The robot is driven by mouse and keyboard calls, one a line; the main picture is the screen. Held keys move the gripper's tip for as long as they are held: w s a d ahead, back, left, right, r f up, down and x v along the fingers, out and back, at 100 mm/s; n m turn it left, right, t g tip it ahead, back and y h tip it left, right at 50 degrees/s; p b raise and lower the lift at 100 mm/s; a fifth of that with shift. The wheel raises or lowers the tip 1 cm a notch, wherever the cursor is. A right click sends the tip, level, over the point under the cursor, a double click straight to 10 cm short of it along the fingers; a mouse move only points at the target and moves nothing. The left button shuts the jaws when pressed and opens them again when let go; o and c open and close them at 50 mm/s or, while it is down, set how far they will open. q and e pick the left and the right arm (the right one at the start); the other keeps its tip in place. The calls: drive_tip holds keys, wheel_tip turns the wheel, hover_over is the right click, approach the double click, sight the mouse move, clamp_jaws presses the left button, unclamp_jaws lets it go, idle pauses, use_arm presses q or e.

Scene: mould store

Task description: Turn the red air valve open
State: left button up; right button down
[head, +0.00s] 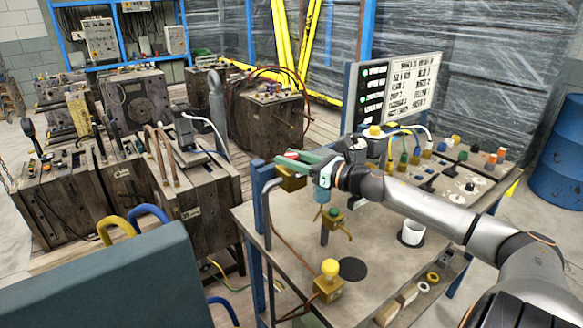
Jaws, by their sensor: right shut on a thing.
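The red air valve (292,154) shows as a small red patch above a brass-yellow body (291,180), at the far left corner of the bench. My right gripper (288,161), with green fingers, reaches in from the right and is shut on the red valve. The fingers hide most of the valve's handle, so its angle cannot be made out. My left gripper is not in view.
The grey bench (300,222) carries a yellow-knobbed valve (329,282) at its front, a white cup (412,232) and a back panel (398,90) with green lights. A blue barrel (562,155) stands at right.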

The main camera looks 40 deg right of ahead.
drive_tip(key=n+g+y+b, duration=0.2)
drive_tip(key=n+y+b, duration=0.1)
drive_tip(key=y+b, duration=0.2)
drive_tip(key=shift+d, duration=0.1)
drive_tip(key=shift+r+n+g+y+b, duration=0.1)
drive_tip(key=shift+n+g+y+b, duration=0.4)
drive_tip(key=shift+n+y, duration=0.3)
drive_tip(key=shift+n+g+y, duration=0.3)
drive_tip(key=shift+y, duration=0.1)
drive_tip(key=shift+c, duration=2.2)
unclamp_jaws()
